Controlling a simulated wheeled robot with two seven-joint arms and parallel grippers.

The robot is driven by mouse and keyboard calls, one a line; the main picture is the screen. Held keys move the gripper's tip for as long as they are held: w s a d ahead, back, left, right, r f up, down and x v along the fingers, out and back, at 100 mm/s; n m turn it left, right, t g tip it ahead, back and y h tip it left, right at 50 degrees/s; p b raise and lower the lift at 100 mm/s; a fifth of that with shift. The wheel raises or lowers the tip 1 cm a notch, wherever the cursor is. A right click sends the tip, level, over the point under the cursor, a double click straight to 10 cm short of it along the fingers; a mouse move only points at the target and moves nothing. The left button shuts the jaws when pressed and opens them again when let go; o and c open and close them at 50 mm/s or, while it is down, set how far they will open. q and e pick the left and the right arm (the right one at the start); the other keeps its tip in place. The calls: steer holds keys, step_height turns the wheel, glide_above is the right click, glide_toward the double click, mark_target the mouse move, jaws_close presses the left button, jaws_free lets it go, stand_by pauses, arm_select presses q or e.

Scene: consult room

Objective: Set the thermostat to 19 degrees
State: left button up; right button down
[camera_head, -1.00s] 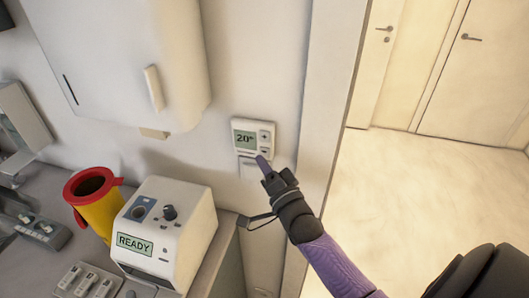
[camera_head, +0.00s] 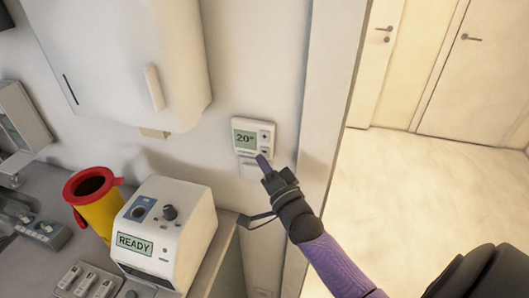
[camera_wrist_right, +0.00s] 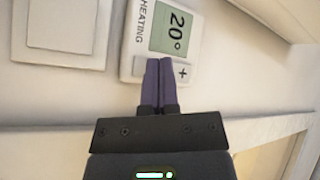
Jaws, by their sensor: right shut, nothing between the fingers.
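The white thermostat (camera_head: 251,138) hangs on the wall beside the door frame, and its display reads 20°. It also shows in the right wrist view, turned sideways, with the display (camera_wrist_right: 174,30) reading 20° and the word HEATING beside it. The plus button (camera_head: 265,135) is uncovered. The lower button is partly hidden by the fingertips of my right gripper (camera_head: 262,160). In the right wrist view the fingers (camera_wrist_right: 158,64) are together and empty, with their tips at the thermostat's button edge. I cannot tell whether they touch the button. My left gripper is not in view.
A blank switch plate (camera_wrist_right: 62,25) is beside the thermostat. A white device reading READY (camera_head: 165,235) and a yellow bin with a red rim (camera_head: 97,210) stand on the counter. A white dispenser (camera_head: 125,60) hangs above. The floor at right (camera_head: 430,200) is clear.

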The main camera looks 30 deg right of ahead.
steer(key=shift+w+d, duration=0.2)
steer(key=shift+d, duration=0.1)
steer(key=shift+w+d, duration=0.2)
stand_by(0.5)
stand_by(0.3)
steer(key=shift+s+a, duration=0.5)
steer(key=shift+a, duration=0.05)
steer(key=shift+p, duration=0.35)
steer(key=s+a+p, duration=0.2)
steer(key=s+a, duration=0.1)
steer(key=shift+s+a, duration=0.1)
steer(key=shift+a, duration=0.3)
